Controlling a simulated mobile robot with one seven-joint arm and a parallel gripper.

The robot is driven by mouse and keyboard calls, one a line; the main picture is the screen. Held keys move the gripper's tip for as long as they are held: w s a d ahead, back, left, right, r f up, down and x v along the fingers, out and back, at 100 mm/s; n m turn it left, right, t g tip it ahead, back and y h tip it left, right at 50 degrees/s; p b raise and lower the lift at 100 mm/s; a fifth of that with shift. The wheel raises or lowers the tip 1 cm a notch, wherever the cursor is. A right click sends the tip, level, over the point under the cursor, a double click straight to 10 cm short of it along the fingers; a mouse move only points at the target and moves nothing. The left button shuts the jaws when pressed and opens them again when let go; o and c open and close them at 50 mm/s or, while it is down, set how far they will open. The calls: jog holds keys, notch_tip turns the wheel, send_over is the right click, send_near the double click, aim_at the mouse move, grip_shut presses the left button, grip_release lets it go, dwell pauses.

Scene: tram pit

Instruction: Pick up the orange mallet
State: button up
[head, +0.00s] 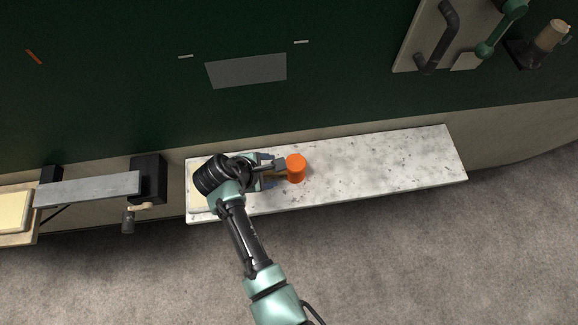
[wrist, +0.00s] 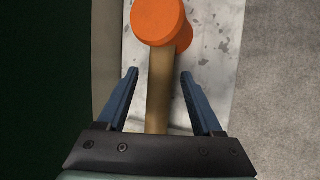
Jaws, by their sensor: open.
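The orange mallet lies on a speckled white shelf (head: 385,170). Its orange head (head: 296,168) shows just right of my gripper (head: 284,170) in the head view. In the wrist view the mallet's orange head (wrist: 160,20) is at the top, beyond the fingertips. Its wooden handle (wrist: 159,85) runs down between the two blue fingers of my gripper (wrist: 159,72). The fingers are open, with a gap visible on each side of the handle. The near end of the handle is hidden by the gripper body.
A pale block (head: 199,205) sits at the shelf's left end, partly behind my arm. A vise-like black fixture (head: 148,180) with a grey bar is further left. The right part of the shelf is clear. A dark green wall (head: 330,100) rises behind it.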

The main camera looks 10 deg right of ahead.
jog(key=shift+d+f, duration=0.1)
jog(key=shift+f, duration=0.1)
grip_shut()
dwell(1.3)
